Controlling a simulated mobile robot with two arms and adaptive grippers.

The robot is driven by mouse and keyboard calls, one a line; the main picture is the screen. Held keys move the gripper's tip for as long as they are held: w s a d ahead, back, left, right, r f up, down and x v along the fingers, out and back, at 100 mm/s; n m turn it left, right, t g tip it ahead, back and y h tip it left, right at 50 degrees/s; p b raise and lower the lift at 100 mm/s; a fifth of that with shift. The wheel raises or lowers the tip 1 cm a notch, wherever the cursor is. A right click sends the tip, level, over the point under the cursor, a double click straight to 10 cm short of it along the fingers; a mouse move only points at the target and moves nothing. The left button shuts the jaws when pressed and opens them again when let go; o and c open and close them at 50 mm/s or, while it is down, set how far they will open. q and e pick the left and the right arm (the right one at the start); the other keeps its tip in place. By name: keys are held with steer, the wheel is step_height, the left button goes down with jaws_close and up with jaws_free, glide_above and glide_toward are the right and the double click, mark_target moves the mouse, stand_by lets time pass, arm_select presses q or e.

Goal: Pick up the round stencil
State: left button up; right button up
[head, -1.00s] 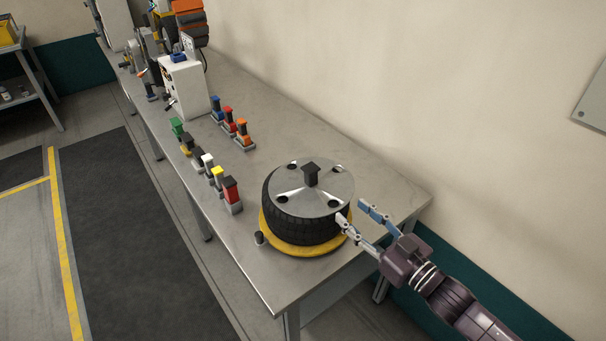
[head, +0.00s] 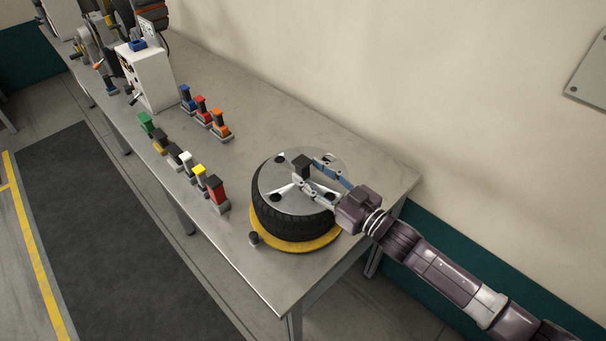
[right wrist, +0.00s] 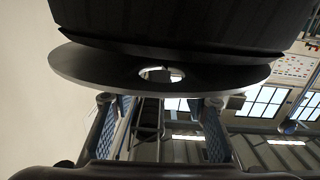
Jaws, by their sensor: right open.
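The round stencil (head: 279,181) is a silver disc with holes, lying on top of a black tyre (head: 280,218). A black block-shaped handle (head: 301,166) stands up from its middle. My right gripper (head: 309,173) is open above the disc, its two fingers reaching in from the right toward the handle. In the right wrist view, the stencil (right wrist: 90,68) appears edge-on and upside down below the tyre (right wrist: 180,22). The dark handle (right wrist: 149,118) shows between the open fingers (right wrist: 156,103), with gaps on both sides. My left gripper is not in view.
The tyre rests on a yellow ring (head: 310,246) at the near end of a metal table (head: 235,255). Several coloured stamp-like blocks (head: 186,160) stand in two rows to its left. A white machine (head: 150,80) stands further back. A wall borders the table's far side.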

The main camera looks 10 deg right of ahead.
mark_target(307, 170)
steer(key=x, duration=0.2)
steer(key=shift+w+a+r, duration=0.1)
steer(key=shift+w+a, duration=0.05)
steer(key=shift+w, duration=0.15)
steer(key=shift+w+a+p, duration=0.25)
steer(key=shift+w+p, duration=0.05)
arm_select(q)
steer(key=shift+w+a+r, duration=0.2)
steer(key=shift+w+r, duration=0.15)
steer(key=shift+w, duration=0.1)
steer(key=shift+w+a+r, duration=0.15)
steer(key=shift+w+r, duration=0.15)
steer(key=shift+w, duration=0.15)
arm_select(e)
steer(key=shift+c, duration=0.4)
steer(key=c, duration=1)
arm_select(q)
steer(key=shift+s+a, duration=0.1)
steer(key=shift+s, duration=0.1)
arm_select(e)
jaws_close()
